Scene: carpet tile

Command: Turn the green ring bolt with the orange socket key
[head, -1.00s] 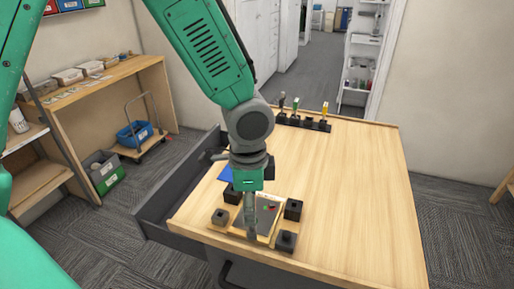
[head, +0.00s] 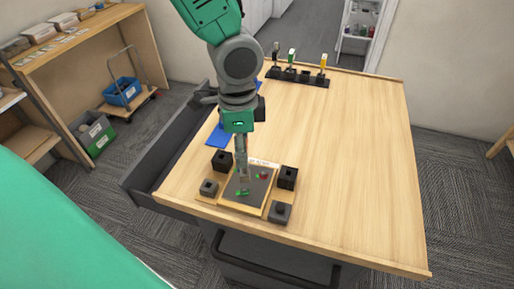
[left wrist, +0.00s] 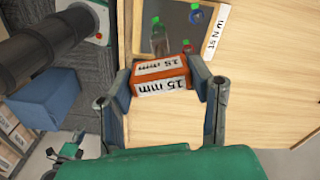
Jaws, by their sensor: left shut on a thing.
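My left gripper (head: 241,158) points down over the dark board (head: 232,199) near the front of the table. In the left wrist view its two fingers (left wrist: 163,82) are shut on the orange socket key (left wrist: 161,86), whose block reads "15 mm". A grey shaft shows beyond the block, over the board. Small green parts (head: 243,192) lie on the board close to the gripper's tip, and a red part (head: 263,176) sits to their right. I cannot tell which is the green ring bolt, or whether the key touches it. My right gripper is not in view.
Black blocks (head: 287,178) stand around the board's corners. A rack (head: 305,78) at the back holds grey, green and yellow-topped tools, with one slot empty. A blue sheet (head: 222,136) lies left of the arm. A dark open drawer (head: 170,150) borders the table's left. The table's right side is clear.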

